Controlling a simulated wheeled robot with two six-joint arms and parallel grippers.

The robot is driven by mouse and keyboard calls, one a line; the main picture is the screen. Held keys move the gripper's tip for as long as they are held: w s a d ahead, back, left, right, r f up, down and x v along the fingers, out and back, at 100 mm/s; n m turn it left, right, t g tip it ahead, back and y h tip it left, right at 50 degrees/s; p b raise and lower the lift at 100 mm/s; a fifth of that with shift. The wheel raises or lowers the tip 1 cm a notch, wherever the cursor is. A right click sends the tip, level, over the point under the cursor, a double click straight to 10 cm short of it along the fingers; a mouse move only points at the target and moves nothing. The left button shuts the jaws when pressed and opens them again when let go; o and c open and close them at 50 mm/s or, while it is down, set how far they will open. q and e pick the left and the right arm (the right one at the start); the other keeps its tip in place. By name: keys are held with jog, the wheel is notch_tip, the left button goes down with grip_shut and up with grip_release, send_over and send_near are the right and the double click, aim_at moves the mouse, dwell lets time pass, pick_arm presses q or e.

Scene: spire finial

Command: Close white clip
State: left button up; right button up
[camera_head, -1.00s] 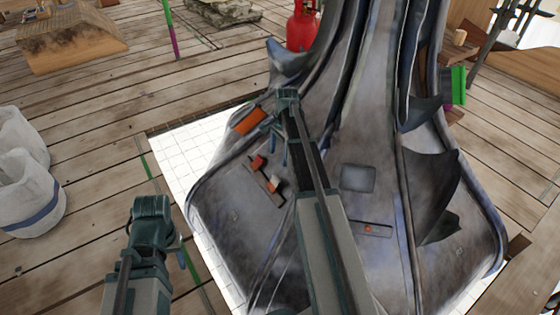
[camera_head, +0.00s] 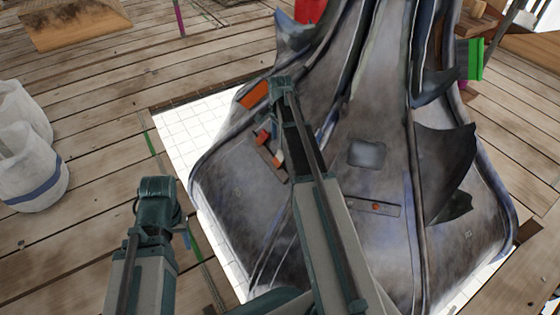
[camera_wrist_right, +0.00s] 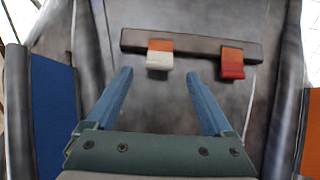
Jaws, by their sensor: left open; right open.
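The white clip (camera_wrist_right: 159,60) shows in the right wrist view below an orange piece on a dark bar (camera_wrist_right: 195,45). It also shows in the head view (camera_head: 278,158), partly beside my right arm. A red clip (camera_wrist_right: 232,70) sits to its right on the same bar. My right gripper (camera_wrist_right: 160,74) is open and empty; its blue fingers point at the bar, with the white clip between their lines and just beyond the tips. I see no contact. My left gripper (camera_head: 187,240) is open at the lower left, away from the clips, its fingers mostly hidden.
The bar is fixed to a large grey metal finial (camera_head: 350,120) on a white tiled patch (camera_head: 190,130). An orange block (camera_head: 253,94) and a green block (camera_head: 472,60) sit on its sides. White sacks (camera_head: 28,165) stand at left. The plank floor between is clear.

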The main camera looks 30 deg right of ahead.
aim_at(281, 153)
notch_tip(281, 153, down, 8)
jog(key=b, duration=0.6)
jog(key=shift+b, duration=0.4)
jog(key=shift+r, duration=0.1)
jog(key=shift+c, duration=0.2)
grip_shut()
jog(key=shift+w+d+f+y, duration=0.1)
jog(key=shift+d+f+y, duration=0.2)
jog(key=shift+y, duration=0.2)
jog(key=shift+d+f+y+b, duration=0.15)
jog(key=shift+d+y+b, duration=0.15)
jog(key=shift+y+b, duration=0.55)
jog(key=c, duration=1.3)
grip_release()
